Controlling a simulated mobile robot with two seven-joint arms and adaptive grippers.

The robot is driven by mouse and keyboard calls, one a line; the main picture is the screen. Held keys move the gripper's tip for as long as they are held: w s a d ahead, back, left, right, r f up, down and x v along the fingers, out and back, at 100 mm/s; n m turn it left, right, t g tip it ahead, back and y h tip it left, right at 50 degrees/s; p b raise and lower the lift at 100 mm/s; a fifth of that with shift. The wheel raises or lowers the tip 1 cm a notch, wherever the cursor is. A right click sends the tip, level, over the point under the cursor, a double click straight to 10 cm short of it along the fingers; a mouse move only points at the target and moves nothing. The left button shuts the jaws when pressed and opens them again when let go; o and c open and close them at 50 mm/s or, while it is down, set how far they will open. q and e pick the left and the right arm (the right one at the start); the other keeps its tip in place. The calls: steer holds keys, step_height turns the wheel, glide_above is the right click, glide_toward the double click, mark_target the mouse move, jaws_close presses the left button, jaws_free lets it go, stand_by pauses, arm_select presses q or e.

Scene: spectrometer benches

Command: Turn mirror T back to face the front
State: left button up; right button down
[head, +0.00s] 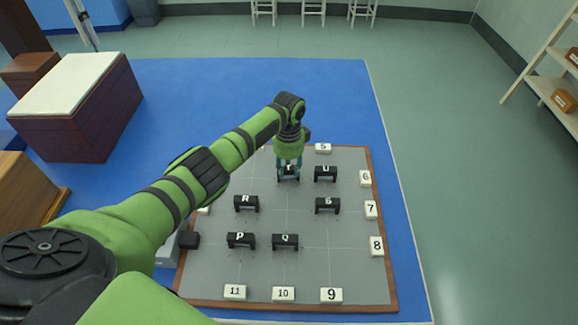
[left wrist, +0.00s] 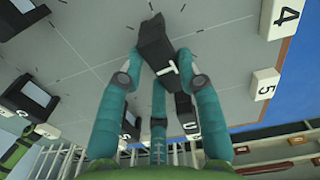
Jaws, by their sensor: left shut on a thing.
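Mirror T (head: 288,179) is a black block with a white letter T, at the back of the grey board (head: 265,270). My left gripper (head: 289,166) reaches down onto it from above and hides part of it. In the left wrist view, the teal fingers of my left gripper (left wrist: 160,68) are shut on mirror T (left wrist: 154,32), one on each side. There the block lies at a slant to the board's grid lines. I cannot tell whether it touches the board. My right gripper is not in view.
Mirror U (head: 325,173) stands close to the right of T. Mirrors R (head: 246,203), S (head: 327,205), P (head: 241,240) and Q (head: 285,242) stand nearer on the board. White number tiles, such as tile 8 (head: 377,246), line its edges.

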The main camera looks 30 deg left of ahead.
mark_target(288, 170)
arm_select(q)
steer(key=shift+s+m, duration=0.1)
steer(key=shift+m, duration=0.5)
steer(key=o, duration=1.1)
steer(key=shift+o, duration=0.2)
steer(key=shift+r, duration=0.2)
step_height(288, 170, up, 12)
steer(key=shift+f, duration=0.2)
